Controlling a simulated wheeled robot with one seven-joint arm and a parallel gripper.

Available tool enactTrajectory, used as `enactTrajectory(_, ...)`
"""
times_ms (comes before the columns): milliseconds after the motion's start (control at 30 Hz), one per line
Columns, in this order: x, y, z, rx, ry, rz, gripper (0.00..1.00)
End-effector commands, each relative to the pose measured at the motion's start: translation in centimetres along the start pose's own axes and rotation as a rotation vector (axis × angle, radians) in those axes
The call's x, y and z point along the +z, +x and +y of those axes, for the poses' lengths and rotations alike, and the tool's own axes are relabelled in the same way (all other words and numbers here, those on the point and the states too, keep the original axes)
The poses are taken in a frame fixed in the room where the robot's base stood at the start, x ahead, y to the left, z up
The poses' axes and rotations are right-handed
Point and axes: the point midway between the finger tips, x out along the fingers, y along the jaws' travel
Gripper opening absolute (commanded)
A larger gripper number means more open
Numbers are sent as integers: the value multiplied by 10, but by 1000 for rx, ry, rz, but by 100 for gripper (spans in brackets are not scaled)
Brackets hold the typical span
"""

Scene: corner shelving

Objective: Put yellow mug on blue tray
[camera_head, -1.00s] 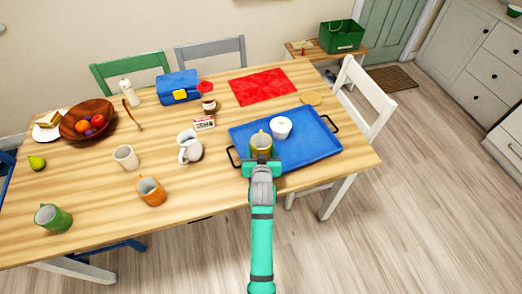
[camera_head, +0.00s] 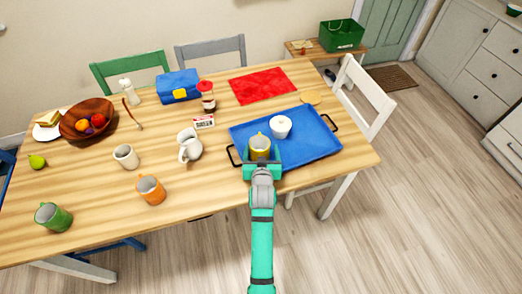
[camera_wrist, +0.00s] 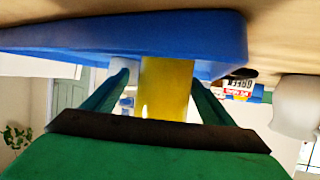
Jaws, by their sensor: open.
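The yellow mug (camera_head: 259,149) sits over the near-left part of the blue tray (camera_head: 315,150) and appears to rest on it. My gripper (camera_head: 262,163) is at the mug's near side, its fingers open. In the wrist view the yellow mug (camera_wrist: 166,88) stands between the two spread fingers of my gripper (camera_wrist: 166,98), against the blue tray (camera_wrist: 120,36), which shows upside down. Any gap between fingers and mug is hard to judge. The mug's lower near side is hidden behind my gripper in the head view.
A white bowl or cup (camera_head: 281,127) stands on the tray just right of the mug. A white pitcher (camera_head: 190,147) stands left of the tray, and an orange mug (camera_head: 151,190) further left. The tray's right half is clear.

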Motion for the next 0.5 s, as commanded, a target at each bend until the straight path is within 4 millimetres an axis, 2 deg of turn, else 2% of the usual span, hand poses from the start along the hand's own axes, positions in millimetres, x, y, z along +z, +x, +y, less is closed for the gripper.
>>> enactTrajectory(300,1,-61,-2,-3,-1,-1,77)
enactTrajectory(500,1,-94,-3,-5,-2,-1,77)
